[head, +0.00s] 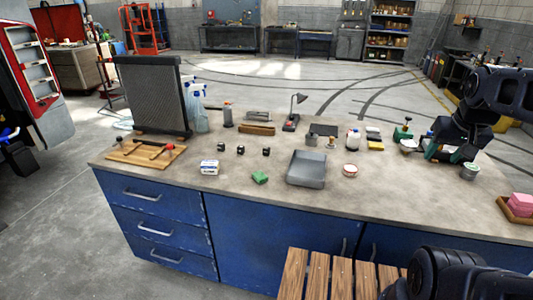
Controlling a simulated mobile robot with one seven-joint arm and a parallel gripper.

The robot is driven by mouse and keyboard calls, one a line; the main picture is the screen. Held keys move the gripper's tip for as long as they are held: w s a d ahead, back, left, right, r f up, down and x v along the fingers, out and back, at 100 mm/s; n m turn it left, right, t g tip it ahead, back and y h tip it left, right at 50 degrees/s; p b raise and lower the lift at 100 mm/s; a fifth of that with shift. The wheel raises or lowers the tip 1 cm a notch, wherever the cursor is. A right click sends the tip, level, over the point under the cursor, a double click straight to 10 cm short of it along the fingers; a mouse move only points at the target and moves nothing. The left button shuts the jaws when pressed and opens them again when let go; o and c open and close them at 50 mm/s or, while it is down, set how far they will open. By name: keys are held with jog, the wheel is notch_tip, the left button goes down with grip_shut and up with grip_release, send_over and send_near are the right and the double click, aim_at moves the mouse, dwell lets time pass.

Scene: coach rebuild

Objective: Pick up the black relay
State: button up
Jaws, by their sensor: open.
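Several small things stand on the workbench (130,170). Three small black blocks stand in a loose row left of the middle: a left one (221,147), a middle one (240,150) and a right one (266,151). They look alike at this size, and I cannot tell which is the black relay. My gripper (443,153) is over the right part of the bench, well to the right of the blocks and apart from them. It is open, with nothing seen held in it.
A grey tray (307,180), green block (260,178) and white box (209,167) stand in front of the blocks. A radiator (152,95), a wooden board (145,153) and spray bottles (199,110) are at the left. A slatted wooden seat (330,275) is before the bench.

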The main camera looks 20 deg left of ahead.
jog(key=shift+w, duration=0.1)
jog(key=w+a+r+n+g, duration=0.1)
jog(key=w+a+r+n, duration=0.1)
jog(key=w+a, duration=0.35)
jog(key=w+a+r+n, duration=0.2)
jog(key=w, duration=0.6)
jog(key=n+g, duration=0.4)
jog(key=n, duration=0.8)
send_over(266, 148)
notch_tip(266, 148, down, 21)
jog(key=shift+s+a+f, duration=0.1)
jog(key=shift+f, duration=0.65)
jog(key=f, duration=1)
jog(key=shift+w, duration=0.2)
jog(key=shift+d, duration=0.2)
